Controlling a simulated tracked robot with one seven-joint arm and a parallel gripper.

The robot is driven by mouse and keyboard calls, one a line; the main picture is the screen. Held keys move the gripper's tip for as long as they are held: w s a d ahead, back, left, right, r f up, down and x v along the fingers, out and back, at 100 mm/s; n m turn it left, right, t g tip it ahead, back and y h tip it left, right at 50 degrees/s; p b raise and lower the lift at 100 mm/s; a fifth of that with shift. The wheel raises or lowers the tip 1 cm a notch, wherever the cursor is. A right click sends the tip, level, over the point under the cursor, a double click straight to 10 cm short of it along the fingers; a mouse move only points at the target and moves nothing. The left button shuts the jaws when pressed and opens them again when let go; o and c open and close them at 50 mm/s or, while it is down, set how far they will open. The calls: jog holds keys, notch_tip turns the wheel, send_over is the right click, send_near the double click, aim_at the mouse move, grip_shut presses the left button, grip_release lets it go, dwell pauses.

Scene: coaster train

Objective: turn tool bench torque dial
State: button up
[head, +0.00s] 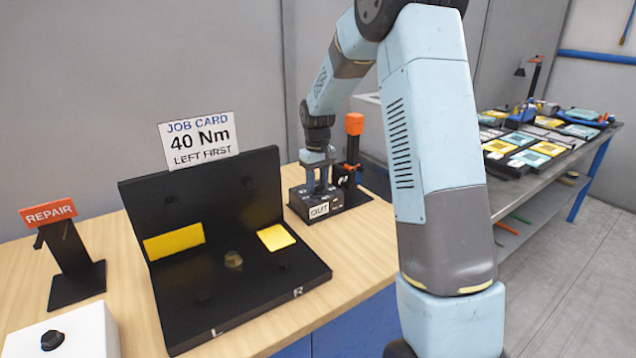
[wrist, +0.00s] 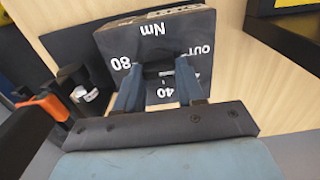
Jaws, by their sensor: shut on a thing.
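The torque dial (wrist: 158,71) is a dark knob on top of a black box (wrist: 120,45) marked Nm, 80, 40 and OUT. In the wrist view my gripper (wrist: 160,72) points at the box, with its two blue fingers shut on the dial from both sides. The fingers hide much of the dial, and I cannot tell which mark it points to. In the head view my gripper (head: 318,178) stands down on the box (head: 325,207) at the back right of the bench. The job card (head: 200,140) reads 40 Nm, LEFT FIRST.
An orange-topped tool (head: 354,125) stands in a holder right beside the box. A black fixture (head: 240,305) with yellow patches and L and R marks lies to the left. A REPAIR sign (head: 48,212) and a white block (head: 85,335) stand farther left.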

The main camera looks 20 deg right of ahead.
jog(key=shift+w+r+n, duration=0.1)
jog(key=shift+n, duration=0.7)
jog(key=o, duration=1)
jog(key=shift+o, duration=0.2)
notch_tip(320, 180, up, 14)
jog(key=shift+f, duration=0.25)
